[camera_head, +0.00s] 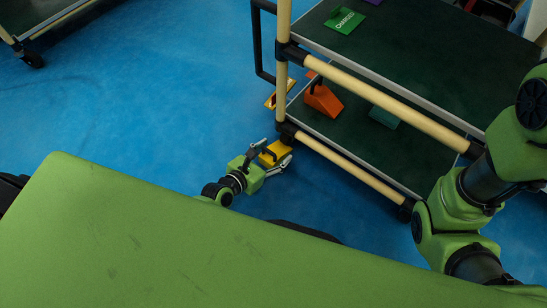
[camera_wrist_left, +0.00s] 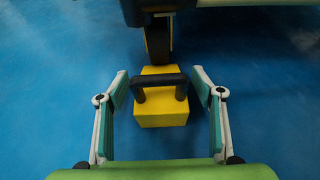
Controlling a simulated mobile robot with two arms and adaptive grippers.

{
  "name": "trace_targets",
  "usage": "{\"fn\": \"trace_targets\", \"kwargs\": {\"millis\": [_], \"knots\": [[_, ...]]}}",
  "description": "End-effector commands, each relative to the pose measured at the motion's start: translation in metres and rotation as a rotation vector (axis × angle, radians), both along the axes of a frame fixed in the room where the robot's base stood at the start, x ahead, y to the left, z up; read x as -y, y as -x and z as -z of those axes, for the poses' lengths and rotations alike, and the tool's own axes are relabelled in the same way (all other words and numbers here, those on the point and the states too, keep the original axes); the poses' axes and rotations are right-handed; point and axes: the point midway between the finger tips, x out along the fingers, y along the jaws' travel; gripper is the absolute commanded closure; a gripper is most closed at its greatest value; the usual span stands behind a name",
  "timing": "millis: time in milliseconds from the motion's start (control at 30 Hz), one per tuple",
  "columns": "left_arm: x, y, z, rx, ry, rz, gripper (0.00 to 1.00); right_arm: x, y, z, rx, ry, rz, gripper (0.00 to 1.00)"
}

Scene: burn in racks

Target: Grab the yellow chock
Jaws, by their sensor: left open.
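The yellow chock (camera_wrist_left: 160,117) sits on the blue floor against a wheel of the rack. Its black handle (camera_wrist_left: 159,80) arches over the top. In the head view the chock (camera_head: 273,153) shows partly behind my left gripper, beside the rack's near corner post. My left gripper (camera_wrist_left: 163,84) is open, with one finger on each side of the chock and a gap to each. In the head view the left gripper (camera_head: 275,153) is low near the floor. My right arm shows at the right edge of the head view, but its gripper is out of view.
The rack (camera_head: 345,163) has green shelves and cream tubes. An orange chock (camera_head: 323,98) and a teal block (camera_head: 384,117) are on its lower shelf. A green card (camera_head: 344,20) lies on the upper shelf. Another yellow object (camera_head: 271,101) is on the floor behind.

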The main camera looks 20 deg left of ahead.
Motion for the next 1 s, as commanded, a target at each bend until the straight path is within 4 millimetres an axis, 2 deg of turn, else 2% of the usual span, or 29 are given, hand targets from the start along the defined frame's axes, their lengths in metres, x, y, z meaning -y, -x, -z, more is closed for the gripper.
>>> {"fn": "trace_targets", "kwargs": {"millis": [267,300,467,500,800,1000], "knots": [[0.002,-0.005,0.002,-0.001,-0.001,0.001,0.39,0.000,0.000,0.003,0.001,0.000,0.000,1.00],[0.002,-0.005,0.002,-0.001,-0.001,0.001,0.42,0.000,0.000,0.003,0.001,0.000,0.000,1.00],[0.002,-0.005,0.002,-0.001,-0.001,0.001,0.83,0.000,0.000,0.003,0.001,0.000,0.000,1.00],[0.002,-0.005,0.002,-0.001,0.000,0.001,0.88,0.000,0.000,0.003,0.001,0.000,0.000,1.00],[0.002,-0.004,0.000,0.001,0.000,0.000,0.88,0.000,0.000,0.002,0.001,0.000,0.000,1.00],[-0.001,0.004,-0.011,0.000,-0.001,0.001,0.88,0.000,0.000,-0.010,0.000,0.000,0.000,1.00]]}}
